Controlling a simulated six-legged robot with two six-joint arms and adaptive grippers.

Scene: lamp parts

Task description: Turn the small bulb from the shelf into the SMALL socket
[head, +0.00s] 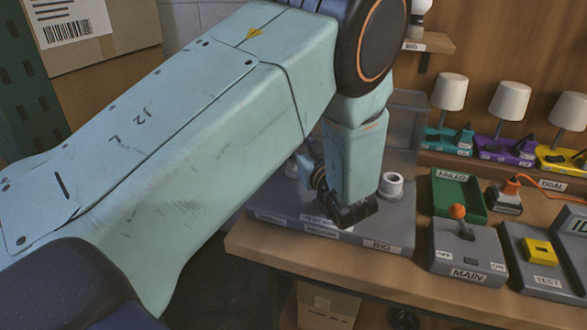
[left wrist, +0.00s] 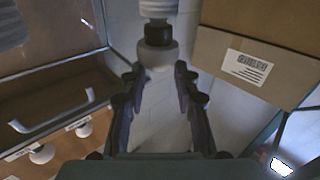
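My left gripper (left wrist: 158,74) shows in the left wrist view with its two fingers closed in around the pale glass of a small bulb (left wrist: 157,56). The bulb has a black collar, and a whitish ribbed part lies beyond it at the picture's top edge. I cannot tell if that part is the bulb's thread or a socket. In the head view my left arm reaches down over the grey socket base (head: 290,232), labelled SMALL, MEDIUM and BIG. The BIG socket (head: 391,184) is open and empty. My right gripper is out of view.
Right of the base are a green FAILED tray (head: 458,196), a MAIN switch box (head: 467,252) and a TEST button box (head: 541,258). Several lamps stand behind. Another bulb (head: 419,8) stands on the shelf. A cardboard box (left wrist: 255,65) is beside the gripper in the left wrist view.

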